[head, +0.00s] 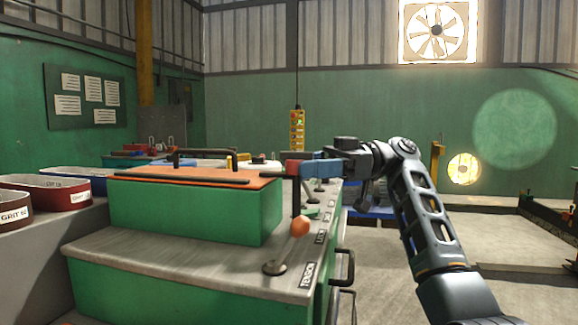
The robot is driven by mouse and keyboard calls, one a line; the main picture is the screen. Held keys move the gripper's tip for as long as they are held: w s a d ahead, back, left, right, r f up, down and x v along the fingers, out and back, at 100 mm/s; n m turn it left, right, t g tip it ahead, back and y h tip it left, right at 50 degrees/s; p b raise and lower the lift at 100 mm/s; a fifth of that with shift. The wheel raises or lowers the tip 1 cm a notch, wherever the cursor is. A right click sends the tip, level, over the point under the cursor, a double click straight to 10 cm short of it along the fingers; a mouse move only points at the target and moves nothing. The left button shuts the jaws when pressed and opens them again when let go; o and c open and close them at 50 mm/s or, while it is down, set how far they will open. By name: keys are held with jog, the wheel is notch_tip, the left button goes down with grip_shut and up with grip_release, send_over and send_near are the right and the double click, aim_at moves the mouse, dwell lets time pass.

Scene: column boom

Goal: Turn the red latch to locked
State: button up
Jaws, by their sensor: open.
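A small red piece (292,167), which looks like the red latch, shows at the right end of the orange-topped green housing (195,212). A dark upright bar shows just below it. My gripper (312,168) reaches in from the right at the same height, with a blue part at its tip end right beside the red piece. The gripper is open. I cannot tell whether it touches the red piece or has it between the fingers. The latch's far side and any lock marking are hidden or too small to read.
A lever with an orange ball knob (300,226) stands on the grey bench top (165,255), in front of and below my gripper. More levers and labels line the bench's right edge. Bins (50,192) stand at left. A yellow pendant (297,130) hangs behind.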

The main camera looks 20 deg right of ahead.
jog(key=d, duration=0.3)
jog(key=shift+d, duration=0.4)
jog(key=shift+d, duration=0.1)
